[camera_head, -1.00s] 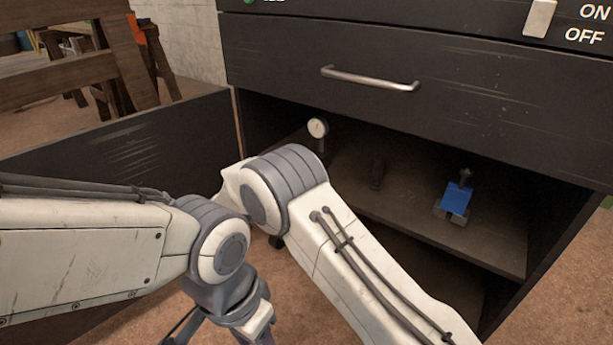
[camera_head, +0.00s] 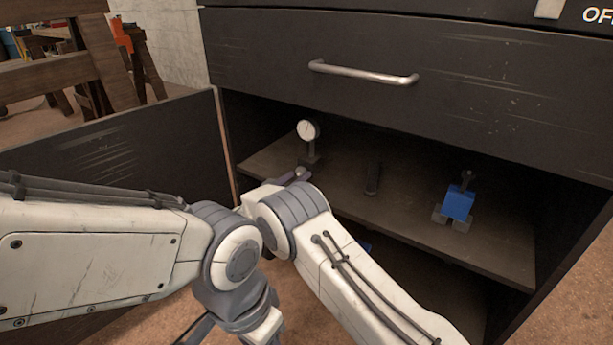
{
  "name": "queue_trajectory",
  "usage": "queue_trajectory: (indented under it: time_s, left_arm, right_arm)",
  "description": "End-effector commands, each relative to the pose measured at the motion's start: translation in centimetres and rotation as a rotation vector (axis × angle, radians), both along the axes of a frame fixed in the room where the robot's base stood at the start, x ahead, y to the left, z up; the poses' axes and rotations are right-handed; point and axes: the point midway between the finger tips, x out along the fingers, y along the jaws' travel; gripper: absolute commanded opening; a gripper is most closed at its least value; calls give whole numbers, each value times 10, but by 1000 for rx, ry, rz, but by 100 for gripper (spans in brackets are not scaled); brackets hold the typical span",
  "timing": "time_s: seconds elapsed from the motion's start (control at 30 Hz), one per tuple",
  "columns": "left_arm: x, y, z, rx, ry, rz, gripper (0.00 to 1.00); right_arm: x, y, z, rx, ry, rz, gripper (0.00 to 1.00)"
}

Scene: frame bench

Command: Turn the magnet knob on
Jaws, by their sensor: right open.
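A dial gauge with a round white face (camera_head: 308,130) stands upright on a dark base (camera_head: 310,160) on the cabinet's shelf. I cannot make out a magnet knob; the base is dark and its lower part is close behind my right gripper. My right gripper (camera_head: 298,174) is open at the front of the shelf, just below and in front of that base. Whether it touches the base I cannot tell. Part of my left gripper (camera_head: 205,328) shows at the bottom edge, pointing down; its jaws are mostly out of view.
The shelf (camera_head: 410,215) also holds a small dark upright object (camera_head: 373,178) and a blue block-like tool (camera_head: 458,204) on grey feet. A closed drawer with a metal handle (camera_head: 362,73) is above. An open door panel (camera_head: 130,150) stands at left. A pale switch (camera_head: 549,8) is cut off at top right.

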Motion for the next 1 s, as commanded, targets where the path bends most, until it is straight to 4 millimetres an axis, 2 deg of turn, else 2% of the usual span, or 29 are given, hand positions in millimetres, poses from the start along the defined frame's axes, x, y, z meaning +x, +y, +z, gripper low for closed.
queue_trajectory:
  time_s: [0.33,0.37,0.4,0.53,1.0]
  left_arm:
    - [0,0,-4,0,0,0,50]
    - [0,0,-4,0,0,0,50]
    - [0,0,-4,0,0,0,50]
    - [0,0,-4,0,0,0,50]
    - [0,0,1,0,0,0,50]
  right_arm:
    - [4,8,0,1,0,18,69]
    - [4,8,0,1,0,18,65]
    - [4,9,0,1,0,18,50]
    - [4,9,0,1,0,18,0]
    - [4,7,1,71,-52,17,0]
